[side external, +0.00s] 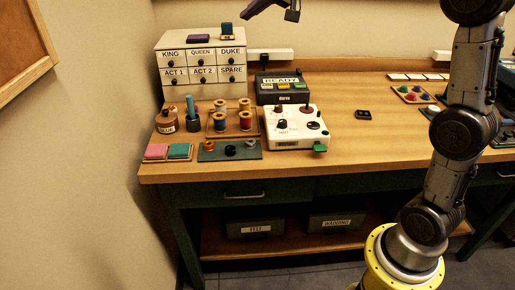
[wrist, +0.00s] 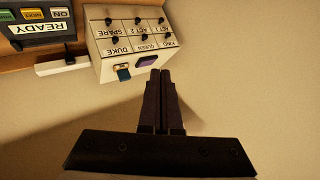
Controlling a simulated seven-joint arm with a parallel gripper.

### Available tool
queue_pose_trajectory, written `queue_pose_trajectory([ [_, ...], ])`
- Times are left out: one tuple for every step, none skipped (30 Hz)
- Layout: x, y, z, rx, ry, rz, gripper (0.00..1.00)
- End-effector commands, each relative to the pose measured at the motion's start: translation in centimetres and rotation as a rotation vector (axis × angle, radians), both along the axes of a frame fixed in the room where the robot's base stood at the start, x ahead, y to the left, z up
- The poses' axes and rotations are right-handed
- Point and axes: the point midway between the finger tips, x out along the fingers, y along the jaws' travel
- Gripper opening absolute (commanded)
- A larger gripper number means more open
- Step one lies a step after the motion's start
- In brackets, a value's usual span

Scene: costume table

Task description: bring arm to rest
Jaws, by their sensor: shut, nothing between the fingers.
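My gripper (wrist: 162,88) is shut and empty in the wrist view, its two dark fingers side by side. In the side external view only part of the purple and black gripper end (side external: 268,8) shows at the top edge, raised above the table; its fingertips are not clear there. My arm rises from a yellow base at the lower right and leaves the picture at the top. The wooden table (side external: 360,145) is below the gripper, and the gripper touches nothing that I can see.
A white drawer cabinet (side external: 203,74) stands at the back left with a purple block (side external: 198,38) and a teal-and-white item (side external: 227,31) on top. A READY box (side external: 283,87), a white control box (side external: 296,128) and a thread spool rack (side external: 232,120) stand nearby. The table's middle is mostly clear.

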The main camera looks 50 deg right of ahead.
Motion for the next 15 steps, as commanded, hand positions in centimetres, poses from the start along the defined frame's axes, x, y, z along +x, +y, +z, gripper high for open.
queue_pose_trajectory([
  [-2.4,1.9,0.9,-0.019,0.000,0.032,0.00],
  [-3.7,2.9,1.1,-0.032,0.003,0.050,0.00],
  [-5.6,4.1,1.3,-0.048,0.010,0.074,0.00],
  [-7.0,4.9,1.4,-0.061,0.016,0.092,0.00],
  [-8.5,5.7,1.4,-0.073,0.021,0.108,0.00],
  [-10.4,6.7,1.2,-0.090,0.031,0.131,0.00],
  [-11.9,7.4,0.9,-0.104,0.039,0.148,0.00],
  [-13.4,8.0,0.6,-0.117,0.047,0.165,0.00],
  [-15.4,8.8,0.1,-0.136,0.059,0.188,0.00],
  [-17.0,9.3,-0.4,-0.150,0.070,0.205,0.00],
  [-18.5,9.8,-1.0,-0.166,0.080,0.223,0.00],
  [-20.6,10.3,-2.0,-0.186,0.096,0.245,0.00],
  [-22.1,10.6,-2.8,-0.201,0.110,0.263,0.00],
  [-23.7,10.9,-3.7,-0.217,0.124,0.279,0.00],
  [-25.7,11.2,-5.0,-0.238,0.146,0.301,0.00],
])
